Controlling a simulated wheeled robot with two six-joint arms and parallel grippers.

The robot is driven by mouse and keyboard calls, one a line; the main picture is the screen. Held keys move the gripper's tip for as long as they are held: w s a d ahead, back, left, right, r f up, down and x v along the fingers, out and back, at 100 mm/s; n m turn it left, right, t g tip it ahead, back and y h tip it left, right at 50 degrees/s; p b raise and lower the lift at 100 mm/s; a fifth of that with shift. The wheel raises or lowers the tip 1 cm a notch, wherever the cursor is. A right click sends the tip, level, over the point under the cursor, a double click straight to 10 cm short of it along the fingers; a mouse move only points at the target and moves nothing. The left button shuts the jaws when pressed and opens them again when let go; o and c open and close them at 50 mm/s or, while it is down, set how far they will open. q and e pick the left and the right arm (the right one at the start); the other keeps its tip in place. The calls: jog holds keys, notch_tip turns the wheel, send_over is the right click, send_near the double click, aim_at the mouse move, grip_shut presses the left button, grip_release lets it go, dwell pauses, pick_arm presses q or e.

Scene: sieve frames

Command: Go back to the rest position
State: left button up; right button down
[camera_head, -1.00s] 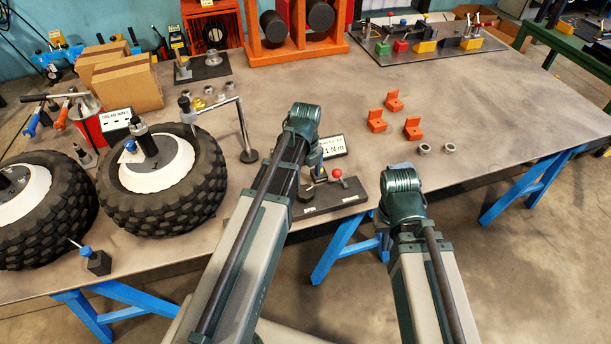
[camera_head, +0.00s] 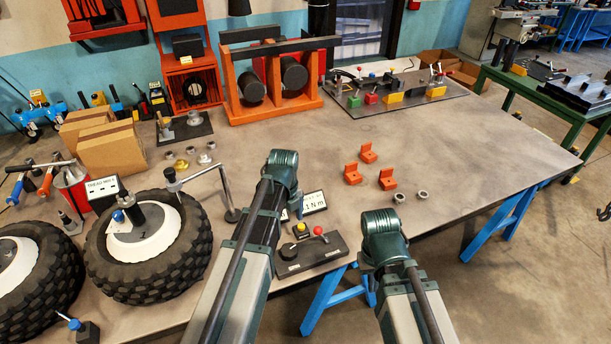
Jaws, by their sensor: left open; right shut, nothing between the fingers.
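My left arm (camera_head: 245,245) rises from the bottom of the head view to a green joint (camera_head: 283,165) over the front part of the table. My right arm (camera_head: 400,290) rises beside it to a green joint (camera_head: 380,225) near the table's front edge. Both arms bend at these joints, and what lies beyond is mostly hidden behind them. Neither gripper's fingers show. The two arms are apart from each other.
The grey table (camera_head: 450,150) has clear room at its right. A wheel (camera_head: 65,275) and another wheel (camera_head: 190,250) fill its left. A small black base (camera_head: 325,252) with knobs lies between the arms. Orange brackets (camera_head: 352,174) and nuts (camera_head: 398,198) lie beyond. An orange frame (camera_head: 235,100) stands behind.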

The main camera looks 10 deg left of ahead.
pick_arm(q)
jog(key=s+d+n+y, duration=0.1)
jog(key=s+d+n, duration=1.3)
jog(key=n, duration=0.7)
jog(key=shift+s+d, duration=0.15)
jog(key=shift+s, duration=0.15)
